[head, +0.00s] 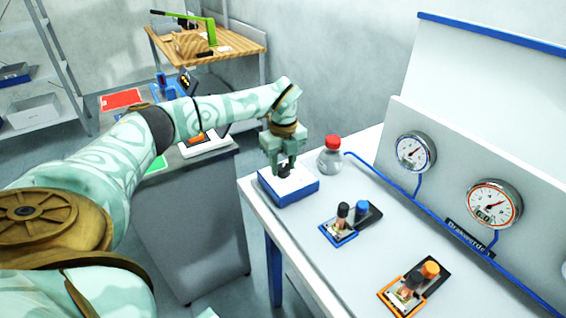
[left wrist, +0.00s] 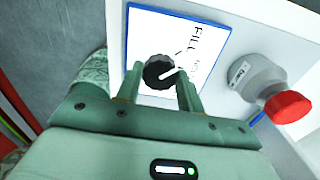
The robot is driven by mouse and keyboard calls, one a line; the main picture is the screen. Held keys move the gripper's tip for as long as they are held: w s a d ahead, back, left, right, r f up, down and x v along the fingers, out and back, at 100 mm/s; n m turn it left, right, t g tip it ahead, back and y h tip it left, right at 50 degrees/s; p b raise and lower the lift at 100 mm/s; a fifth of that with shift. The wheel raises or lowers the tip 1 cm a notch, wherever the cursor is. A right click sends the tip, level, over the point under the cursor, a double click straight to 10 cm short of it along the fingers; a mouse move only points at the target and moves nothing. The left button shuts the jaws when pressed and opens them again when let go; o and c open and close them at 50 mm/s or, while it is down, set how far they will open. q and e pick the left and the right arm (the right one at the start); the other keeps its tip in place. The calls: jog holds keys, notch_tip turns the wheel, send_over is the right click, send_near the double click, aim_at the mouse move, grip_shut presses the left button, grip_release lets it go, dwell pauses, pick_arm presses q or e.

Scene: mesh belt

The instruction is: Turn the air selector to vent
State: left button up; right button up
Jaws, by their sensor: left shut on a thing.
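The air selector is a blue box with a white top (head: 290,188) near the left end of the white bench. It carries a black knob (left wrist: 158,72) with a white pointer line. In the left wrist view the pointer aims right and slightly up. The word FILL is readable on the white plate (left wrist: 150,30), above and right of the knob; other lettering near it is too small to read. My left gripper (head: 284,167) reaches down from above, its fingers on both sides of the knob, shut on it. My right gripper is not in view.
Further right are a blue-edged fixture (head: 340,234) and an orange-edged one (head: 398,300). Behind are two gauges (head: 413,152) (head: 494,204) and a blue tube (head: 392,188). The bench front is clear.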

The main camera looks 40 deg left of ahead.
pick_arm(q)
jog(key=shift+r+m+p, duration=0.25)
jog(key=shift+m+p, duration=0.15)
jog(key=shift+p, duration=0.2)
jog(key=m+p, duration=0.3)
jog(key=shift+r, duration=0.1)
jog(key=m+p, duration=0.3)
jog(key=m, duration=0.1)
jog(key=shift+m+p, duration=0.35)
jog(key=shift+m, duration=0.05)
jog(key=m+p, duration=0.2)
jog(key=m, duration=0.2)
jog(key=shift+w+m, duration=0.1)
jog(key=shift+m, duration=0.2)
jog(key=m, duration=0.2)
jog(key=m+p, duration=0.1)
jog(key=m, duration=0.1)
jog(key=shift+f, duration=0.25)
jog(key=shift+m, duration=0.3)
jog(key=o, duration=1)
